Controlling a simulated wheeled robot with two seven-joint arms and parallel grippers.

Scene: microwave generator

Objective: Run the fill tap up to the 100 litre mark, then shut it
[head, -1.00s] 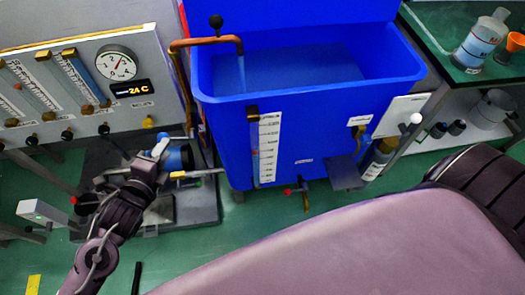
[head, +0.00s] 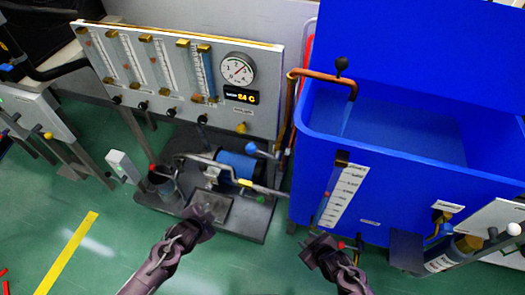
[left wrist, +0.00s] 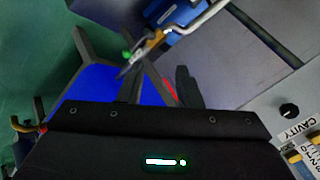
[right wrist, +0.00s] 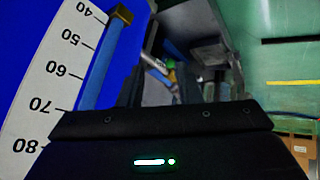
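The blue tank (head: 400,175) stands at the right in the head view. A copper fill tap (head: 318,74) with a black knob (head: 342,63) bends over its rim, and a thin pale-blue stream (head: 347,120) falls from the spout into the water (head: 410,130). A white litre scale (head: 345,195) with a sight tube is on the tank's front. The right wrist view shows marks 40 to 80 (right wrist: 60,85) and a blue tube (right wrist: 100,65); I cannot read the level. My left gripper (head: 200,213) is open and empty. My right gripper (head: 320,243) is open and empty below the scale.
A panel with flow tubes (head: 165,65), a gauge (head: 238,68) and a 24 C display (head: 241,96) stands left of the tank. A blue-bodied pump (head: 236,163) sits on a grey base on the floor.

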